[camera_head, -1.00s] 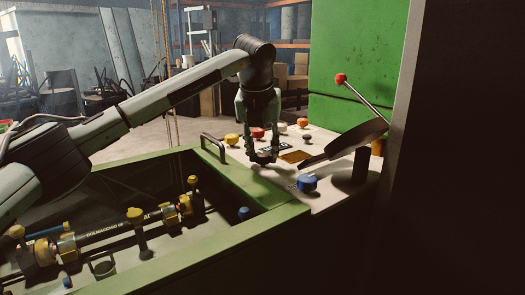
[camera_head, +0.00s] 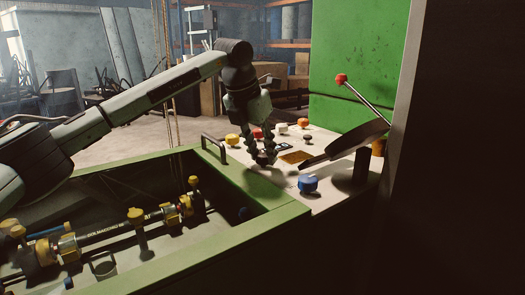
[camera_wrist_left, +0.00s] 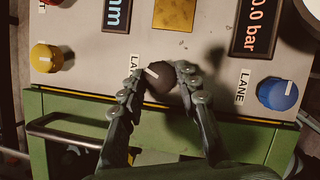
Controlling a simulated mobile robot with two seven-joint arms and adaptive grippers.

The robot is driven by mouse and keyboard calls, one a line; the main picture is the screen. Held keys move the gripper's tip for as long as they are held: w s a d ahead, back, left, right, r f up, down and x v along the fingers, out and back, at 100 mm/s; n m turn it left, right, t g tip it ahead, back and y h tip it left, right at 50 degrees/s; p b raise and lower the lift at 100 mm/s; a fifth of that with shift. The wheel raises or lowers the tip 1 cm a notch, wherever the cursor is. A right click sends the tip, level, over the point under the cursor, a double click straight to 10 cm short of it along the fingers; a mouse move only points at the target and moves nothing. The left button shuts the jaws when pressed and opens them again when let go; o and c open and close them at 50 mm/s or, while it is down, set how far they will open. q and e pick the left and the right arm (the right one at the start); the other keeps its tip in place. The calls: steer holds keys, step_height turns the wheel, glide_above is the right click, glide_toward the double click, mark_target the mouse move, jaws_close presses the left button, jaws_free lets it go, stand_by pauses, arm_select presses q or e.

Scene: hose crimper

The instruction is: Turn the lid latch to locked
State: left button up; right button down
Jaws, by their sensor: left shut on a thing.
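The dark lid latch knob (camera_wrist_left: 162,80) sits on the grey control panel between my left gripper's fingers in the left wrist view. A short white pointer line on it slants toward the upper left. A label beside it is partly covered by a finger and reads "LA". My left gripper (camera_head: 264,160) reaches down to the panel near its front left corner in the head view; its fingers hide the knob there. In the left wrist view the gripper (camera_wrist_left: 163,92) is shut on the knob from both sides. My right gripper is not in view.
A blue knob (camera_head: 308,184) marked "LANE" stands to the right. Yellow (camera_head: 232,140), red (camera_head: 257,133) and other knobs stand behind. A dark plate (camera_head: 345,142) and a red-tipped lever (camera_head: 362,97) rise at right. The open green trough (camera_head: 190,262) holds a hose assembly.

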arm_select(q)
steer(key=shift+m+g+h, duration=0.3)
steer(key=shift+m, duration=0.6)
steer(key=shift+w+m, duration=0.1)
steer(key=shift+m, duration=0.4)
steer(key=m+g+h, duration=0.1)
steer(key=m, duration=0.2)
steer(key=shift+w+a+m, duration=0.1)
steer(key=shift+m, duration=0.2)
steer(key=shift+m+g, duration=0.6)
steer(key=shift+m, duration=0.3)
steer(key=m+g, duration=0.1)
steer(key=m, duration=0.3)
steer(key=shift+w, duration=0.15)
steer(key=shift+g, duration=0.3)
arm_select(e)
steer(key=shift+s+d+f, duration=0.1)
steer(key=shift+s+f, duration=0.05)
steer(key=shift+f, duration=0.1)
arm_select(q)
steer(key=shift+m, duration=0.4)
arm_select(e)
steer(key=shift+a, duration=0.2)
